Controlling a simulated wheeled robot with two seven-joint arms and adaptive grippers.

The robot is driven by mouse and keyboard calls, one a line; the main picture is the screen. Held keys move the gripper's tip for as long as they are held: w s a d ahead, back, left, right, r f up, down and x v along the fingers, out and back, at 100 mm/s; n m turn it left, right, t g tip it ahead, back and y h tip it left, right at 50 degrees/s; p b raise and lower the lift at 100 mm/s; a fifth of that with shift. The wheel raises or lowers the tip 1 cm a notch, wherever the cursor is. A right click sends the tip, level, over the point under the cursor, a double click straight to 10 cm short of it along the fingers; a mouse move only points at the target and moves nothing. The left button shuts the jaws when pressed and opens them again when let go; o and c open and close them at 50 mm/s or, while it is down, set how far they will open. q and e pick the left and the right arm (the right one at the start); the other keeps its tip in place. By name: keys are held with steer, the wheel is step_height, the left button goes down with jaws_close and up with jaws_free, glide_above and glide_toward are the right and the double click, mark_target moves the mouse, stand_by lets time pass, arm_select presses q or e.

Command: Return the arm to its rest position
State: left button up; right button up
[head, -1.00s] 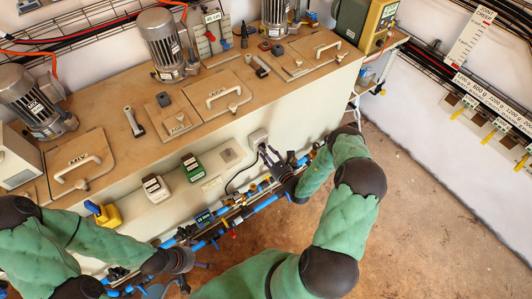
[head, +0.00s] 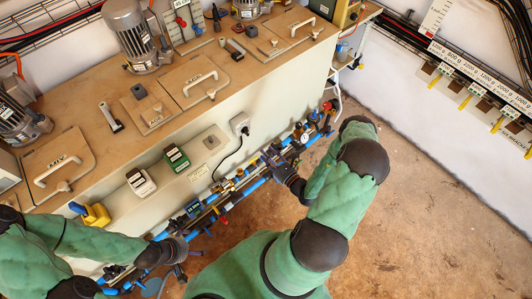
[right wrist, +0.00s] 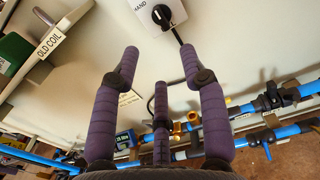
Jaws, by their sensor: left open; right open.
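My right gripper (head: 275,160) is open and empty in front of the cream machine wall, above the blue pipes. In the right wrist view its purple fingers (right wrist: 160,75) stand apart with nothing between them. A black rotary switch (right wrist: 162,14) on a white plate lies beyond the fingertips, apart from them; the switch box (head: 240,124) also shows in the head view. My left gripper (head: 180,257) is at the lower left, near the pipes, and appears open and empty; its fingers are small and partly hidden.
Blue pipes with valves (head: 262,182) run along the machine's foot, close to both grippers. The brown floor (head: 440,215) at right is clear.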

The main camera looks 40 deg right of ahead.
stand_by(0.4)
steer(key=s+a+n+g+y, duration=0.3)
steer(key=a+n+g+y, duration=0.3)
steer(key=a, duration=0.5)
steer(key=s+a+n+g+y, duration=0.3)
steer(key=a+n+g+y, duration=0.3)
steer(key=a, duration=0.5)
steer(key=s+a+f+n+g+h, duration=0.1)
steer(key=s+f+n+g+h, duration=0.15)
steer(key=s+n+g, duration=0.35)
steer(key=s+a+f+n+g+h, duration=0.1)
steer(key=s+n+g+h, duration=0.25)
steer(key=s+n, duration=0.4)
steer(key=w+n+t+h, duration=0.3)
steer(key=w+n+t, duration=0.1)
steer(key=w+n, duration=0.3)
steer(key=shift+d+r, duration=0.2)
steer(key=shift+r, duration=0.1)
